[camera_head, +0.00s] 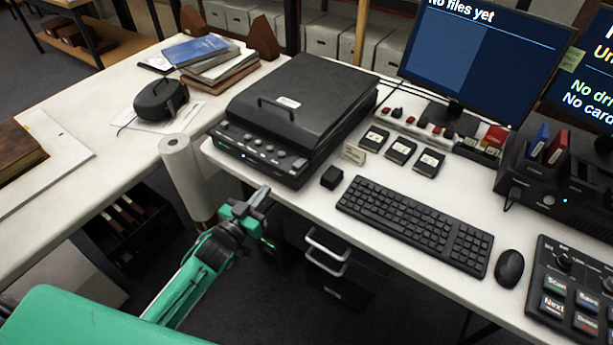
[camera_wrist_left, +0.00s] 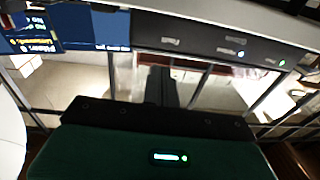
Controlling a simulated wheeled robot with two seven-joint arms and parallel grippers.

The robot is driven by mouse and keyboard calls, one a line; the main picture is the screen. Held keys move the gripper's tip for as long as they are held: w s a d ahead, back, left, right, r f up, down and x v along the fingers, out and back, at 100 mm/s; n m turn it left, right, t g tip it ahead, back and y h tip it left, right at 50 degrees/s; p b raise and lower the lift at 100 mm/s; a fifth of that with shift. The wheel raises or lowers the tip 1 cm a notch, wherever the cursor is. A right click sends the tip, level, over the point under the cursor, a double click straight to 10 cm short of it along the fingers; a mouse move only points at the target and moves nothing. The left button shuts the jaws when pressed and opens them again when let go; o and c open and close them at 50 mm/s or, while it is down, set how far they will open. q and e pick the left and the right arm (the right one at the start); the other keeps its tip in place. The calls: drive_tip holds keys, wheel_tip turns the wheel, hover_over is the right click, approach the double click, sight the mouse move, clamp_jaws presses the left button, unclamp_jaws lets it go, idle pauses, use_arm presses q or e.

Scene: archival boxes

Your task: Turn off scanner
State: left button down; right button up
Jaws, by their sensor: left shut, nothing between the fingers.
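The scanner (camera_head: 300,105) is a black flatbed with a closed lid and a handle, standing on the white desk. Its front panel carries a row of round knobs or buttons and a lit bluish light. In the left wrist view its dark front panel (camera_wrist_left: 205,48) spans the top, with one white-blue light and one green light. My left gripper (camera_head: 263,194) is shut and empty, in front of and below the scanner's front, apart from it. In the left wrist view the shut dark fingers (camera_wrist_left: 161,86) point towards the panel. My right gripper is not in view.
A white paper roll (camera_head: 183,170) stands close left of my left gripper. A small black box (camera_head: 331,177), keyboard (camera_head: 415,224) and mouse (camera_head: 509,268) lie to the right. A drawer unit (camera_head: 325,265) is below the desk. Books (camera_head: 215,68) lie behind left.

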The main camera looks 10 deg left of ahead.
sight(292, 172)
use_arm(q)
drive_tip(key=shift+m+t+h, duration=0.4)
drive_tip(key=shift+h, duration=0.5)
drive_tip(key=r, duration=0.1)
drive_tip(key=d+r, duration=0.1)
drive_tip(key=r, duration=0.1)
drive_tip(key=d+r, duration=0.1)
drive_tip(key=r, duration=0.1)
drive_tip(key=shift+d+b, duration=0.25)
drive_tip(key=shift+b, duration=0.1)
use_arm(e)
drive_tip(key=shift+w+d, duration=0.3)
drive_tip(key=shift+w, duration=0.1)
use_arm(q)
drive_tip(key=shift+w, duration=0.1)
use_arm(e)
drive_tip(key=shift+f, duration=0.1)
